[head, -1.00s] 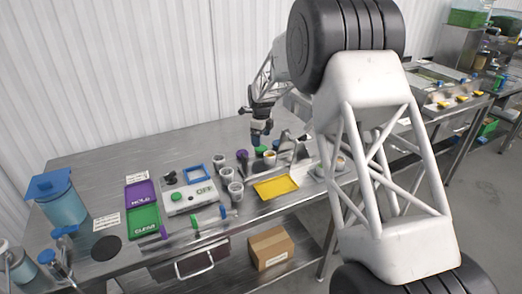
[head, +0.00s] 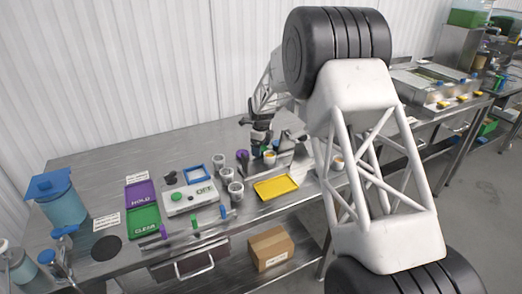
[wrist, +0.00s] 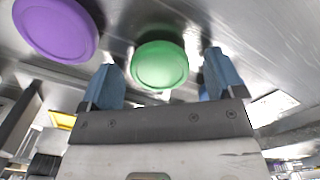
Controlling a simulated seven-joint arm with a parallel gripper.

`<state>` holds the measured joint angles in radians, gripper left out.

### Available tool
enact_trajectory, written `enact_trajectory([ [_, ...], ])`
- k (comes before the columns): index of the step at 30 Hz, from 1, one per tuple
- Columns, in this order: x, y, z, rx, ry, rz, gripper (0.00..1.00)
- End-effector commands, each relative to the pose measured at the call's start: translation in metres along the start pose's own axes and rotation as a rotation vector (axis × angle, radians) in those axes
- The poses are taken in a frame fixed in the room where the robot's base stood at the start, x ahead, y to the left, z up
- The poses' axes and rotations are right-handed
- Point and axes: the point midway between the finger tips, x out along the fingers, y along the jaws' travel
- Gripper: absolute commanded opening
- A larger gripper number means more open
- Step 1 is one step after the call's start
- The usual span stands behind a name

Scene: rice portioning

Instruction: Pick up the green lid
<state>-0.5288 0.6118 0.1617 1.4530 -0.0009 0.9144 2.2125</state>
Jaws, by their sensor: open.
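The green lid (wrist: 160,64) is a round disc near the top middle of the wrist view. My gripper (wrist: 163,78) is open, with one blue finger on each side of the lid. The fingers look apart from it, and nothing is held. In the head view my gripper (head: 258,148) is low over the far part of the table, beside the small cups. There the gripper mostly hides the green lid. A purple lid (wrist: 56,28) lies left of the green one in the wrist view and also shows in the head view (head: 242,154).
A cup with orange contents (head: 269,157) stands close to my gripper's right. Several grey cups (head: 227,174) stand nearer the front. A yellow tray (head: 290,181), a white device marked OFF (head: 180,205) and a blue frame (head: 197,174) are also on the table. The back-left tabletop is clear.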

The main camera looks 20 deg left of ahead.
Motion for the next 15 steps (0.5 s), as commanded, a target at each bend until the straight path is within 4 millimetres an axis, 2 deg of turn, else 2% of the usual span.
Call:
enact_trajectory([
  [11, 0.0, 0.0001, 0.0, 0.0, 0.0, 0.0, 0.88],
  [15, 0.0001, 0.0, -0.0001, 0.0, 0.0, 0.0, 0.68],
])
